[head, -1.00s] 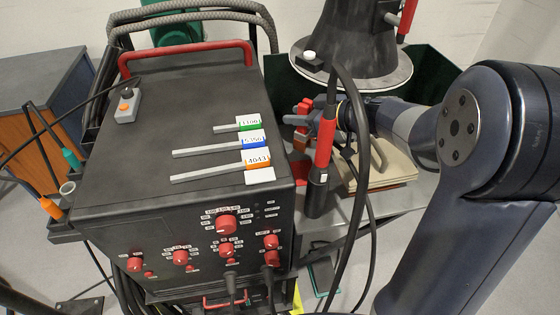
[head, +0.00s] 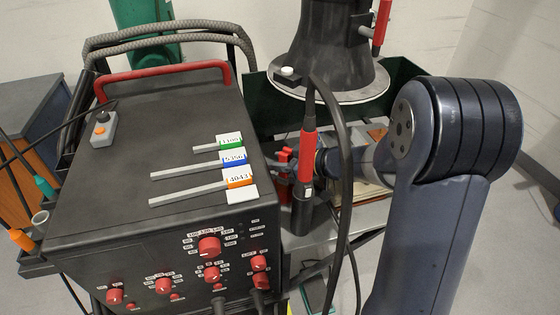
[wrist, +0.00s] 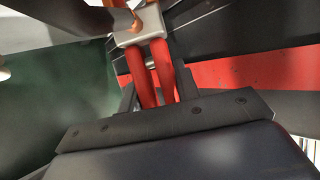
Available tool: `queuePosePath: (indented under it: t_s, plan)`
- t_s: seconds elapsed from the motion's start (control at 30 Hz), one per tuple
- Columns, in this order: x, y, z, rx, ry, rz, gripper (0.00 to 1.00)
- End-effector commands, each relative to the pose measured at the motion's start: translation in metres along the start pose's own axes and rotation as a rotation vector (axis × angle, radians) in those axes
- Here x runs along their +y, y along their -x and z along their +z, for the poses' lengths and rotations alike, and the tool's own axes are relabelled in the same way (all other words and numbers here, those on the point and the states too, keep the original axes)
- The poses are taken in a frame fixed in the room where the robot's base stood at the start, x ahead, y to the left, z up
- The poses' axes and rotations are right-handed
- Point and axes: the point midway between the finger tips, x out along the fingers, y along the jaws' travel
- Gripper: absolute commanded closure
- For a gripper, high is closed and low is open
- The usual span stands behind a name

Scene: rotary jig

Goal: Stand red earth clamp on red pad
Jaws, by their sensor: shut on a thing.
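The red earth clamp shows in the wrist view as two red handles (wrist: 163,75) with a pale metal block and copper-coloured parts above them. My gripper (wrist: 156,88) is shut on these handles. In the head view, a small red part, likely the clamp (head: 283,158), shows beside the welding machine's right side. My gripper (head: 289,172) there is largely hidden behind a red-handled torch and its cable. A flat red area, possibly the red pad (wrist: 255,72), lies behind the clamp in the wrist view; I cannot tell their distance. The pad cannot be made out in the head view.
The black welding machine (head: 165,165) with labelled bars on top stands left of my gripper. The red-handled torch (head: 307,155) stands upright in a dark holder close by. A dark cone on a round flange (head: 335,90) stands behind. Loose cables hang in front.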

Motion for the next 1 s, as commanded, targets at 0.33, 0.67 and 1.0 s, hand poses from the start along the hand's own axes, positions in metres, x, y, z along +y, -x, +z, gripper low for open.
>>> queuePosePath:
  t_s: [0.33,0.67,1.0]
  plan:
    - [0.0,-0.001,0.003,0.0,0.0,0.0,0.6]
    - [0.001,0.015,-0.001,0.001,0.0,0.003,0.6]
    - [0.001,0.086,-0.001,0.001,0.0,0.005,0.6]
